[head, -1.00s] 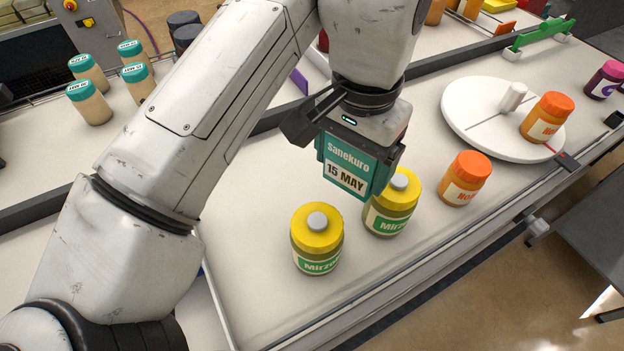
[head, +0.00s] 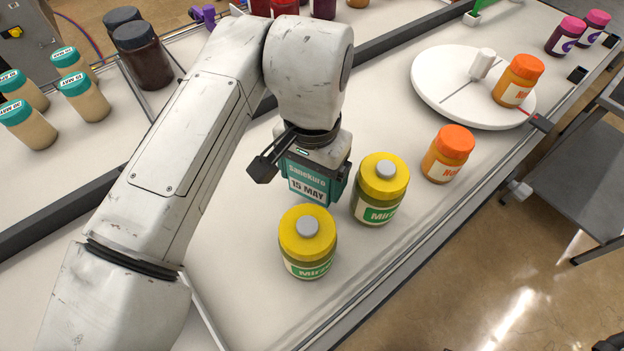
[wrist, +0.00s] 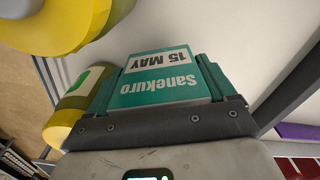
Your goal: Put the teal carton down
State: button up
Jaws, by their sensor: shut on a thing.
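In the wrist view the teal carton (wrist: 165,78) sits between both fingers of my gripper (wrist: 160,95).
One yellow-lidded jar (head: 308,242) stands in front and another (head: 380,188) close to the carton's right. An orange-lidded jar (head: 448,154) stands further right, before a white turntable (head: 440,85). Bare table (head: 235,250) lies left of the front jar.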

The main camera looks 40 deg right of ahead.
jog(key=shift+f, duration=1.25)
jog(key=shift+f, duration=0.1)
jog(key=o, duration=0.9)
jog(key=shift+c, duration=0.2)
